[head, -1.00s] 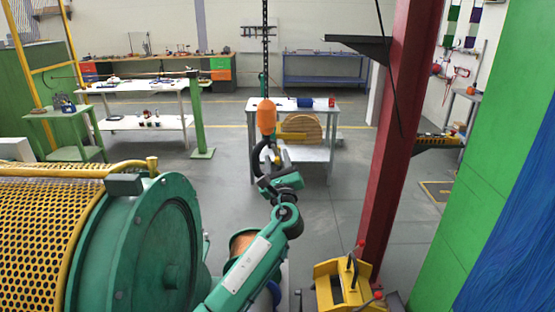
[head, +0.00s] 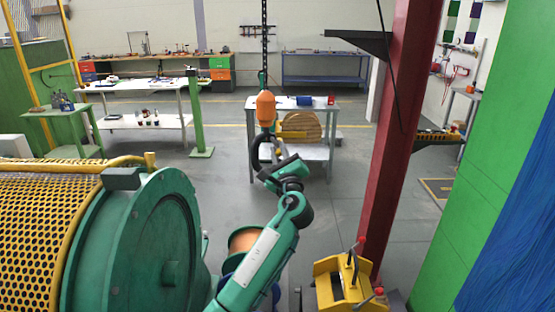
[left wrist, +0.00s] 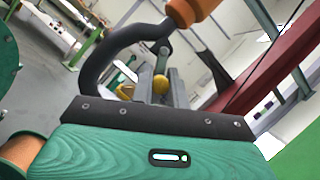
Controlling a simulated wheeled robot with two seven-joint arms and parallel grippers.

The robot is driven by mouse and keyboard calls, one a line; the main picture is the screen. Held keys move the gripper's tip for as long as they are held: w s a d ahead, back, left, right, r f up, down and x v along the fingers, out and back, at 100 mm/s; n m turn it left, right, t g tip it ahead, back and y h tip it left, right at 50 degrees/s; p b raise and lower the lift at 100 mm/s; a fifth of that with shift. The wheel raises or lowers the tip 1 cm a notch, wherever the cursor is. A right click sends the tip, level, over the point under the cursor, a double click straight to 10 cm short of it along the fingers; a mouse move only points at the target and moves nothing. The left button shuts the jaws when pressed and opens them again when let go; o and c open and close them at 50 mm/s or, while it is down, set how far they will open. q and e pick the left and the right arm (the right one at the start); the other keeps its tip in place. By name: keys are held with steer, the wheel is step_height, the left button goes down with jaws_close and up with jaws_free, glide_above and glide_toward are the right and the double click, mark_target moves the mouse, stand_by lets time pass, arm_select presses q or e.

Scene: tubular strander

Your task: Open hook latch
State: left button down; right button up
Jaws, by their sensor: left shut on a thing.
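A black hook (head: 256,152) hangs below an orange hook block (head: 265,108) on a chain. In the left wrist view the curved hook (left wrist: 92,65) fills the upper left, and the orange block (left wrist: 190,10) is at the top. A thin grey latch piece (left wrist: 163,55) spans the hook's opening. My left gripper (head: 277,158) reaches the right side of the hook, shut on what appears to be the latch. Its grey fingers with yellow parts show in the left wrist view (left wrist: 160,88); the exact contact is partly hidden. My right gripper is out of view.
A green drum machine with yellow mesh guard (head: 45,225) stands at the left. A red column (head: 397,150) and a yellow frame (head: 328,290) are at the right. A table with a wooden spool (head: 302,127) stands behind the hook. Open floor lies between.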

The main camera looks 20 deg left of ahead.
arm_select(q)
steer(key=n+b, duration=0.1)
steer(key=n+g, duration=0.1)
steer(key=n, duration=0.1)
steer(key=d+n+y+b, duration=0.1)
steer(key=shift+w+r+n+g+b, duration=0.15)
steer(key=shift+r+n+g+b, duration=0.15)
steer(key=shift+n+g, duration=0.1)
steer(key=n+g, duration=0.1)
steer(key=n, duration=0.1)
steer(key=r+n+g+b, duration=0.1)
steer(key=n, duration=0.2)
steer(key=r+n+g, duration=0.1)
steer(key=n, duration=0.2)
steer(key=shift+d+r, duration=0.2)
steer(key=shift+d, duration=0.05)
steer(key=c, duration=1.4)
jaws_free()
steer(key=shift+o, duration=0.2)
